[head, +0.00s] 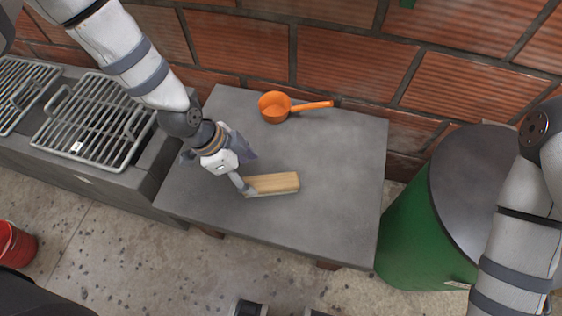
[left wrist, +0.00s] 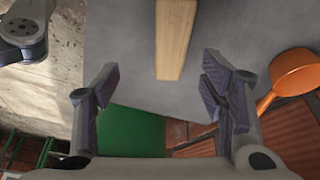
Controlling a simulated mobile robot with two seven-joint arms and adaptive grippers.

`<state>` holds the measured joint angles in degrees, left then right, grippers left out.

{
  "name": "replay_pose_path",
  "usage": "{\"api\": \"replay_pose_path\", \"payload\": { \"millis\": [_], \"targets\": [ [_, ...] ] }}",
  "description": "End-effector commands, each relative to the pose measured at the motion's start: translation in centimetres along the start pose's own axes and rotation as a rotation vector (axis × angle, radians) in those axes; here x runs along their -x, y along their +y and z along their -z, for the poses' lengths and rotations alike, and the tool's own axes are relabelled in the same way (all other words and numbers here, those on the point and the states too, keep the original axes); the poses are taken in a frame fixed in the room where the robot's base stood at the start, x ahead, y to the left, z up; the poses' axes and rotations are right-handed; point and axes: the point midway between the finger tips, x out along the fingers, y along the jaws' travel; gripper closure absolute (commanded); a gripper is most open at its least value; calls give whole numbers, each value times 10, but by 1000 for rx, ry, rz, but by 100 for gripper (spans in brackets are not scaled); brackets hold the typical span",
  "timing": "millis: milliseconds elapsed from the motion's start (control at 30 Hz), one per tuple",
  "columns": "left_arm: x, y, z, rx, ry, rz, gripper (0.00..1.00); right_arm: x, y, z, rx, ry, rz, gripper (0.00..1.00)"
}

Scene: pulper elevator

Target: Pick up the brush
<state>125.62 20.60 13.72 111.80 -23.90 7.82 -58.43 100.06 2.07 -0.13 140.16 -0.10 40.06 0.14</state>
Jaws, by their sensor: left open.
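The brush (head: 272,183) lies on the grey table (head: 335,205). It has a long pale wooden body, and a thin light strip shows along its near edge. My left gripper (head: 241,184) is at the brush's left end in the head view, with its fingers hiding part of that end. In the left wrist view the brush (left wrist: 174,42) lies ahead of the two spread fingers, in line with the gap between them. The left gripper (left wrist: 160,88) is open with nothing between its fingers. My right arm shows at the right edge, but its gripper is not clearly seen.
An orange ladle (head: 275,107) lies at the back of the table. A green barrel (head: 418,235) with a dark top stands right of it. A metal grate (head: 95,120) is to the left, and a brick wall (head: 330,60) runs behind. The table's right half is clear.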

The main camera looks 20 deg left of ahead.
Motion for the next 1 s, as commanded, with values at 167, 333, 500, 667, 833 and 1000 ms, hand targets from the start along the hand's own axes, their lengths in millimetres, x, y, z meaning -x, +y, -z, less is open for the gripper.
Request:
{"api": "replay_pose_path", "payload": {
  "millis": [167,333,500,667,833,1000],
  "targets": [
    [-6,-14,6,-73,11,12,35,-6,0,-3,1,-15,0,60],
    [-47,-13,5,-71,10,9,35,-16,0,-8,2,-40,-1,60],
    [-68,-14,7,-71,12,13,35,-20,0,-9,2,-49,-2,60],
    [-99,-12,6,-69,11,11,35,-25,0,-10,3,-59,-3,60],
    [-118,-13,7,-70,12,13,35,-30,1,-12,3,-68,-3,60],
    [-117,-14,8,-70,13,16,35,-29,1,-11,3,-66,-3,60]
  ]
}}
